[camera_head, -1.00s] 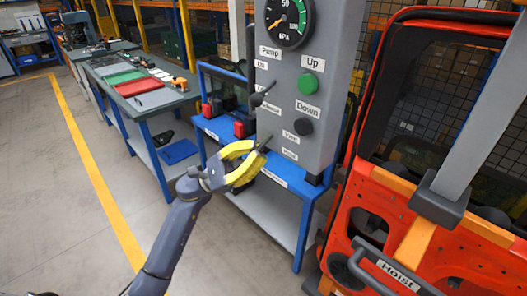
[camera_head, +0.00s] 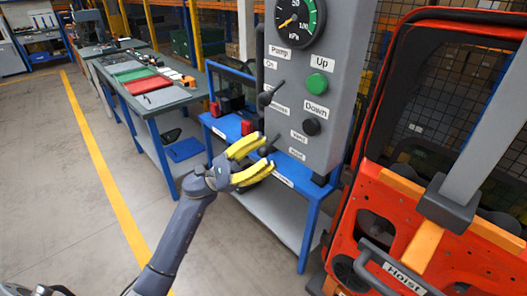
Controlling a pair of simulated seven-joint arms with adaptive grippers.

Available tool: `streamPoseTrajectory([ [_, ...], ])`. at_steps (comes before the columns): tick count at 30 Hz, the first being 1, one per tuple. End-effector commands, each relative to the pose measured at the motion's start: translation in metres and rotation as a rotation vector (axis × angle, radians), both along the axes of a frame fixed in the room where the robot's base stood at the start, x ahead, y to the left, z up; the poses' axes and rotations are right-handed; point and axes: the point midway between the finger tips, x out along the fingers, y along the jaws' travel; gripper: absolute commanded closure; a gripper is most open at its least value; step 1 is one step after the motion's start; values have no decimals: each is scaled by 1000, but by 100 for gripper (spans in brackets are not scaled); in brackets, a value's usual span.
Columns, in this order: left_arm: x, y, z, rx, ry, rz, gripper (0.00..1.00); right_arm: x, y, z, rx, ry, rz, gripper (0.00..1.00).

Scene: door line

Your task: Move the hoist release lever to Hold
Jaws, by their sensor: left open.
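The grey control box (camera_head: 335,100) hangs at centre right. A short dark lever (camera_head: 274,142) sticks out low on its left side, beside two small labels too blurred to read; I take it for the hoist release lever. It tilts up to the right. My left gripper (camera_head: 268,155) has its yellow fingers spread, one above and one below, with their tips right at this lever. The lever's base is partly hidden, and I cannot tell whether the fingers touch it. My right gripper is not in view.
A second dark lever (camera_head: 270,94) sits higher on the box under the Pump label, with a green Up button (camera_head: 317,85) and a black Down button (camera_head: 311,127) nearby. An orange door (camera_head: 420,215) stands close on the right. A blue-framed bench (camera_head: 292,195) is below.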

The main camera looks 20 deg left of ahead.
Motion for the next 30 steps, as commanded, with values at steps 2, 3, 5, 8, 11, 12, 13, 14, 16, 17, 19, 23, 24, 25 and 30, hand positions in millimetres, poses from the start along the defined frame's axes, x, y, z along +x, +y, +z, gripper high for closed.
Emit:
streamPoseTrajectory([
  [2, -1, 5, -5, 1, 3, 0, 56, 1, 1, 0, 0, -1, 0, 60],
  [3, -2, 9, -8, 2, 3, 0, 56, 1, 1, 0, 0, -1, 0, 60],
  [5, -3, 16, -14, 0, 5, 1, 56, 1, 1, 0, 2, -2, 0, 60],
  [8, -7, 30, -25, 1, 4, 0, 56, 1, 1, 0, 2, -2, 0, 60],
  [11, -10, 44, -37, 1, 5, 1, 56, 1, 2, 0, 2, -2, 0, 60],
  [12, -12, 49, -40, 1, 4, 1, 56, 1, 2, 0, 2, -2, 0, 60],
  [13, -12, 52, -44, 0, 5, 1, 56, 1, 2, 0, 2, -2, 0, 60],
  [14, -13, 56, -47, 0, 4, 0, 56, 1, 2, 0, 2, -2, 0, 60],
  [16, -16, 64, -53, 0, 4, 0, 56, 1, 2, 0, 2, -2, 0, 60],
  [17, -16, 67, -56, 0, 3, 1, 56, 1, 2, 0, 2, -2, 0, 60],
  [19, -18, 74, -61, 0, 3, 0, 56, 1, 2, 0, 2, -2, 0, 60],
  [23, -20, 82, -68, 1, 1, 0, 56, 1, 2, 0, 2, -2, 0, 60],
  [24, -20, 84, -70, 1, 1, 0, 56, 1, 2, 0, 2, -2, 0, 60],
  [25, -21, 85, -70, 1, 1, 0, 56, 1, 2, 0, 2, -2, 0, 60],
  [30, -22, 89, -73, -1, -1, 0, 56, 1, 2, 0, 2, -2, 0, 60],
])
